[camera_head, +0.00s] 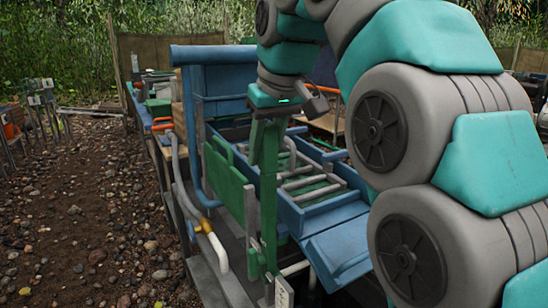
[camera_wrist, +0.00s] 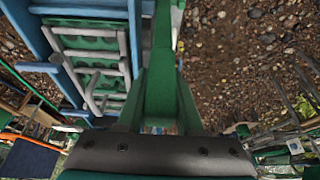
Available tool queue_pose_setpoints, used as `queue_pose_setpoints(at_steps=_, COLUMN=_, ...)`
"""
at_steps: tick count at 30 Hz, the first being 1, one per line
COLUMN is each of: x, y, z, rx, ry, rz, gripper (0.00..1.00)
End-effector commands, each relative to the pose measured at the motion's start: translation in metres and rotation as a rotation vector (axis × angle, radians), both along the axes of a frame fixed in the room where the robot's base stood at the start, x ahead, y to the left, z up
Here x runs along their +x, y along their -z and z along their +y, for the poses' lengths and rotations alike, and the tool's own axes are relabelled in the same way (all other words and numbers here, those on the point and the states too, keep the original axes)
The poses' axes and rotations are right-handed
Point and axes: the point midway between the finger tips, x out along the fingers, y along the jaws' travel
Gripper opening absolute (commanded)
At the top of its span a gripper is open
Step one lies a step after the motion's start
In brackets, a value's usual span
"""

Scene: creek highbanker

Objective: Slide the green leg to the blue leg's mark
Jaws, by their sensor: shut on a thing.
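The green leg (camera_head: 268,205) is a narrow upright post at the near corner of the blue highbanker, beside a grey upright (camera_head: 251,222). In the wrist view the green leg (camera_wrist: 163,45) runs up from between my fingers. My gripper (camera_head: 268,130) reaches down from above and is shut on the leg's upper part; its fingers flank the leg in the wrist view (camera_wrist: 163,105). A small white tag (camera_head: 284,292) is low by the leg, its writing too small to read. I cannot make out a blue leg or its mark with certainty.
The blue sluice box (camera_head: 340,245) with grey riffle bars (camera_head: 312,180) stands right of the leg. A grey hose (camera_head: 183,185) with a yellow fitting (camera_head: 204,226) hangs at left. Open pebbly ground (camera_head: 80,225) lies further left. My arm hides much of the right side.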

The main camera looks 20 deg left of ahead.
Motion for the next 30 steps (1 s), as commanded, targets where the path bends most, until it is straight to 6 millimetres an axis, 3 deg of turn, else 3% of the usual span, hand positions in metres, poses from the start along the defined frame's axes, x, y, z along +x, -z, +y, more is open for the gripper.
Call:
queue_pose_setpoints(at_steps=1, x=-0.0015, y=-0.0103, z=0.0003, rx=0.016, ry=0.002, rz=-0.018, gripper=0.00)
queue_pose_setpoints(at_steps=10, x=-0.0030, y=-0.0146, z=0.0003, rx=0.022, ry=0.002, rz=-0.023, gripper=0.00)
queue_pose_setpoints(at_steps=11, x=-0.0030, y=-0.0148, z=0.0002, rx=0.022, ry=0.002, rz=-0.023, gripper=0.37)
queue_pose_setpoints(at_steps=18, x=-0.0032, y=-0.0112, z=0.0001, rx=0.016, ry=0.001, rz=-0.017, gripper=0.64)
queue_pose_setpoints(at_steps=30, x=-0.0080, y=-0.0110, z=-0.0046, rx=0.011, ry=0.002, rz=-0.012, gripper=0.65)
